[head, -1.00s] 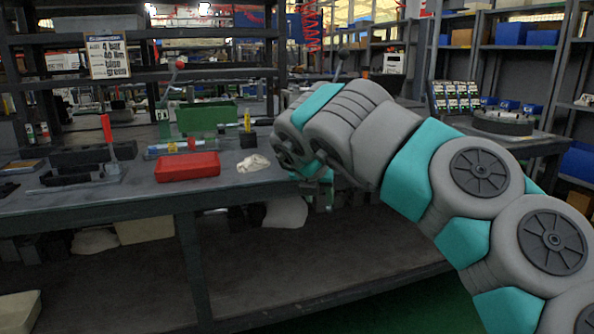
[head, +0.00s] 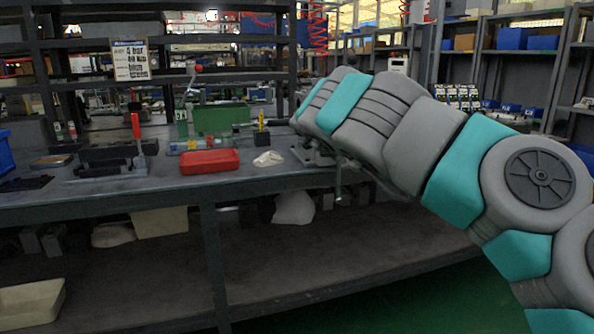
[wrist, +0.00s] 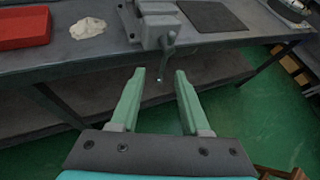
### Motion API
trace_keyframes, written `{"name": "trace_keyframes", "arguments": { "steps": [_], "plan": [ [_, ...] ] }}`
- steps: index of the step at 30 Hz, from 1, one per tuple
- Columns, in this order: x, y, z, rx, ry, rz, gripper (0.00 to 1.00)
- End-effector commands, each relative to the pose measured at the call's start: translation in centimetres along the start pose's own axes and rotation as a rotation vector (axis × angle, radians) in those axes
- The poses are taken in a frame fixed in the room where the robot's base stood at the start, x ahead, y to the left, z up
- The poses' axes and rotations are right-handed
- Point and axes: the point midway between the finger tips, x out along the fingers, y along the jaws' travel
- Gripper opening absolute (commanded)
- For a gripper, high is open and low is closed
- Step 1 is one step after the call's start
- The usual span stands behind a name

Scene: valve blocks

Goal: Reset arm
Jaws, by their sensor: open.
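My gripper (wrist: 158,82) is open and empty in the wrist view. Its two green fingers are spread over the space in front of the workbench, with green floor and the lower shelf behind them. A grey vise (wrist: 158,22) with a hanging handle is fixed at the bench's front edge, just beyond the fingertips and apart from them. In the head view my arm reaches in from the right toward the bench, and its end hides my gripper and part of the vise (head: 318,152).
The workbench (head: 105,200) carries a red tray (head: 209,161), a crumpled pale cloth (head: 268,158), a green box (head: 220,118) and a red-handled clamp (head: 137,145). A dark mat (wrist: 212,16) lies right of the vise. Shelving stands behind. Green floor in front looks clear.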

Motion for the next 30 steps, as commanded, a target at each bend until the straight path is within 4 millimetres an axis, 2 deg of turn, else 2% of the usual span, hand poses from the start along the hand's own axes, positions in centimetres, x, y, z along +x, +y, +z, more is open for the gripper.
{"name": "trace_keyframes", "arguments": {
  "steps": [5,8,9,12,14,17,20,22,26,27,30],
  "plan": [
    [-3.5,-0.6,6.7,-0.179,-0.268,0.022,0.46],
    [-7.4,0.3,10.6,-0.368,-0.472,0.036,0.46],
    [-9.3,1.0,11.9,-0.460,-0.556,0.039,0.46],
    [-13.7,3.7,13.1,-0.717,-0.739,0.055,0.46],
    [-15.8,5.7,12.6,-0.882,-0.828,0.066,0.46],
    [-18.4,9.3,9.8,-1.177,-0.942,0.100,0.46],
    [-19.6,12.4,4.5,-1.486,-1.009,0.162,0.46],
    [-19.6,13.9,-0.1,-1.699,-1.027,0.224,0.46],
    [-18.4,14.6,-9.0,-2.026,-1.000,0.371,0.46],
    [-18.0,14.3,-11.9,-2.114,-0.980,0.425,0.46],
    [-17.1,12.9,-18.6,-2.303,-0.916,0.574,0.46]
  ]
}}
